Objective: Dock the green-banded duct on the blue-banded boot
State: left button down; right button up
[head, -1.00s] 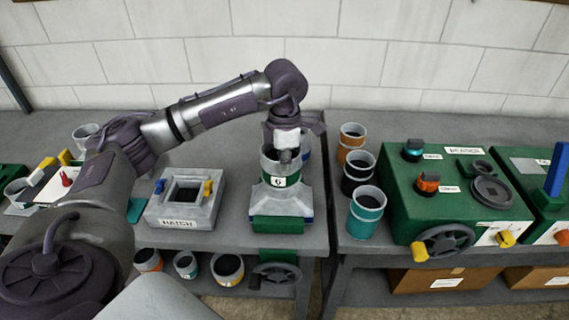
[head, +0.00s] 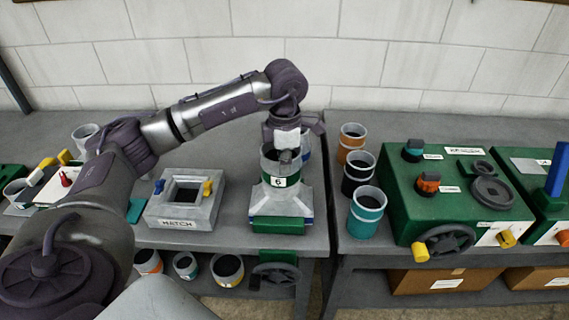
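A green-banded duct (head: 267,168) stands upright at the mouth of a grey tapered boot (head: 283,203) with a green front edge; a white "6" label is on its front. I cannot tell whether the duct is seated. My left gripper (head: 284,152) points down at the duct's top rim, its fingers partly hidden by the rim and the wrist, so its hold is unclear. A blue-banded round piece (head: 306,146) shows just behind, mostly hidden by the gripper and duct. A sliver of blue also shows beside the boot's right base. My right gripper is not in view.
A grey hatch box (head: 185,212) stands left of the boot. Several banded ducts, including a teal-banded one (head: 366,223), stand right across the bench gap. A green machine (head: 455,205) with knobs and a handwheel lies beyond. Some bare bench separates hatch and boot.

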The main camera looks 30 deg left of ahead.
pick_arm(q)
jog(key=shift+f+b, duration=0.35)
jog(key=shift+f, duration=0.1)
jog(key=c, duration=1.6)
grip_release()
notch_tip(320, 180, up, 11)
jog(key=p, duration=0.6)
jog(key=shift+p, duration=0.4)
jog(key=shift+s+d, duration=0.1)
